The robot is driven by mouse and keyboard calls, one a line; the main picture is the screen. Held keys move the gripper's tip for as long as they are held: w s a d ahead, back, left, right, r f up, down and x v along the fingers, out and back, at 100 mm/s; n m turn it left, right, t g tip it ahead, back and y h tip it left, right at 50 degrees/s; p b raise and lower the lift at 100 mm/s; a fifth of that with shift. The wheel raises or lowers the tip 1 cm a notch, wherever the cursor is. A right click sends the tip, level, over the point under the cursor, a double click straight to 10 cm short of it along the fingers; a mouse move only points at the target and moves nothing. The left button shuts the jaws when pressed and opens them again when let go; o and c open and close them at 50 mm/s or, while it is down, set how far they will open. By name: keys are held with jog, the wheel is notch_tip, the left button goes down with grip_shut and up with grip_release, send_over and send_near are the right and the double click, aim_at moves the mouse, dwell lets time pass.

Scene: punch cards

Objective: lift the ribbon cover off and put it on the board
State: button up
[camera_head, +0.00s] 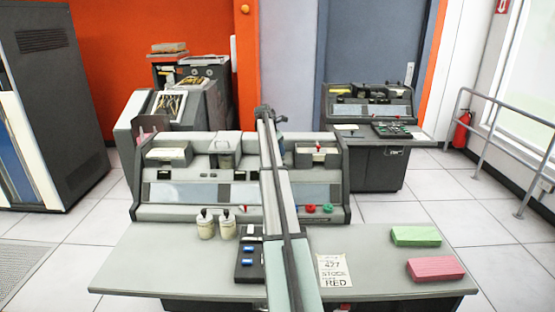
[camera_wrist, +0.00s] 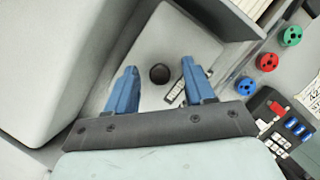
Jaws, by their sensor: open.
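In the wrist view a pale grey panel with a dark round knob (camera_wrist: 159,74) lies under my gripper (camera_wrist: 158,68); I take this panel (camera_wrist: 185,30) to be the ribbon cover. My two blue fingers are open, one on each side of the knob, with gaps between; how far above it they are I cannot tell. A small label (camera_wrist: 174,91) is on the panel beside the right finger. In the head view my arm hides most of the gripper and the panel. The grey desk top (camera_head: 160,260) is the likeliest board, but I cannot be sure.
Red (camera_head: 310,208) and green (camera_head: 327,208) spools sit on the machine, right of my arm. Two jars (camera_head: 205,226) stand left. A keypad (camera_head: 250,262), a paper note (camera_head: 334,271), a green card stack (camera_head: 416,236) and a pink one (camera_head: 436,269) are on the desk. Its left part is clear.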

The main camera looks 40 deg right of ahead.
grip_shut()
dwell(0.3)
jog(key=shift+r, duration=0.15)
notch_tip(320, 180, up, 14)
dwell(1.3)
